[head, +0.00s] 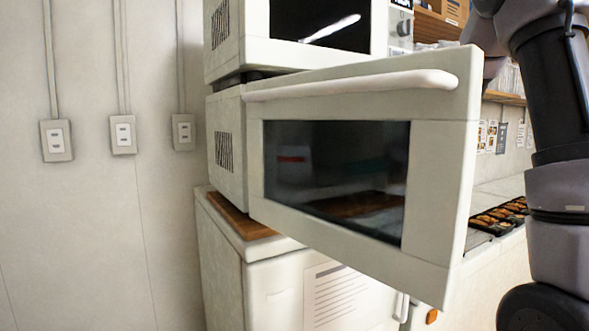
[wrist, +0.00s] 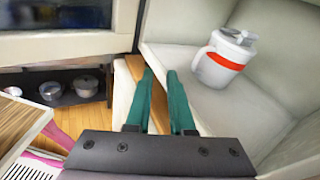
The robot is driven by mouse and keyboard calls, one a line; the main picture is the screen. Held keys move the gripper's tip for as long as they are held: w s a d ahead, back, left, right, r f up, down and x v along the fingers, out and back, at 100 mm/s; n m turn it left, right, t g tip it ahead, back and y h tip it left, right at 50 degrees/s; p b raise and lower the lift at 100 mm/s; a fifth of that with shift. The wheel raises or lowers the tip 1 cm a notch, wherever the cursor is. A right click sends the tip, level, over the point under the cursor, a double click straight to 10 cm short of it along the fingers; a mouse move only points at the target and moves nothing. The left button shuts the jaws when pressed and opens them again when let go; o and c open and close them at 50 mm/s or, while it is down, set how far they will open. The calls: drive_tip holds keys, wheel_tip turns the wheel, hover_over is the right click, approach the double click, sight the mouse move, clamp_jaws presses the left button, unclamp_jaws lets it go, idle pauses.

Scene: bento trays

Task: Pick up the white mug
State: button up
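The white mug (wrist: 226,58) with a red band and a light lid or top shows in the wrist view at the upper right. It stands upright on a pale surface between pale walls, which looks like the inside of the microwave. My gripper (wrist: 160,73) has two green fingers with a gap between them, and nothing is held there. The fingers are to the left of the mug and apart from it. In the head view the mug and my fingers are hidden; the open microwave door (head: 436,180) blocks the view inside.
The open door, with its white handle (head: 352,84), stands out in front of the lower microwave. Another microwave (head: 225,40) is stacked above. In the wrist view, pots (wrist: 52,90) sit on a dark low shelf to the left. A black tray of food (head: 500,216) lies on the right counter.

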drive_tip(key=w+f+m+t+y, duration=0.1)
drive_tip(key=w+m+t+y, duration=0.15)
drive_tip(key=w, duration=0.35)
drive_tip(key=shift+m+g+h, duration=0.25)
drive_tip(key=shift+g, duration=0.1)
drive_tip(key=a, duration=1.1)
drive_tip(key=shift+a+f, duration=0.15)
drive_tip(key=shift+f, duration=0.15)
clamp_jaws()
idle(0.4)
